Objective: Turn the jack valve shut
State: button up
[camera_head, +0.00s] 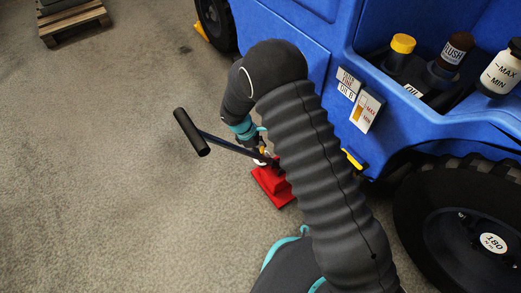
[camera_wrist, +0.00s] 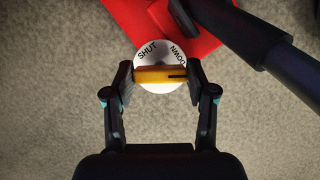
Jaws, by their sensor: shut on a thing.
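The red jack (camera_head: 274,184) stands on the floor beside the blue vehicle, with a long black-ended handle (camera_head: 192,132) sticking up to the left. In the wrist view the red jack body (camera_wrist: 135,18) lies at the top. A white round dial (camera_wrist: 158,50) carries the words SHUT and DOWN. The orange valve bar (camera_wrist: 162,75) lies across the dial, level in the picture, with a dark line at its right end. My gripper (camera_wrist: 162,76) is shut on the valve bar, one finger at each end. In the head view my arm hides most of the gripper.
The jack's dark handle (camera_wrist: 270,50) crosses the upper right of the wrist view, close to the dial. The blue vehicle (camera_head: 300,45) and its black wheel (camera_head: 460,225) stand to the right. A wooden pallet (camera_head: 75,22) lies far left.

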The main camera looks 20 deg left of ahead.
jog(key=m, duration=0.1)
jog(key=m+g, duration=0.1)
jog(key=m, duration=0.1)
jog(key=m+g, duration=0.1)
jog(key=m, duration=0.1)
jog(key=shift+w+a, duration=0.1)
jog(key=shift+w, duration=0.15)
jog(key=m+g, duration=0.1)
jog(key=m, duration=0.2)
jog(key=m+g+y, duration=0.1)
jog(key=m, duration=0.2)
jog(key=shift+w, duration=0.15)
dwell(0.3)
jog(key=o, duration=1.2)
jog(key=shift+c, duration=0.2)
jog(key=v, duration=1.2)
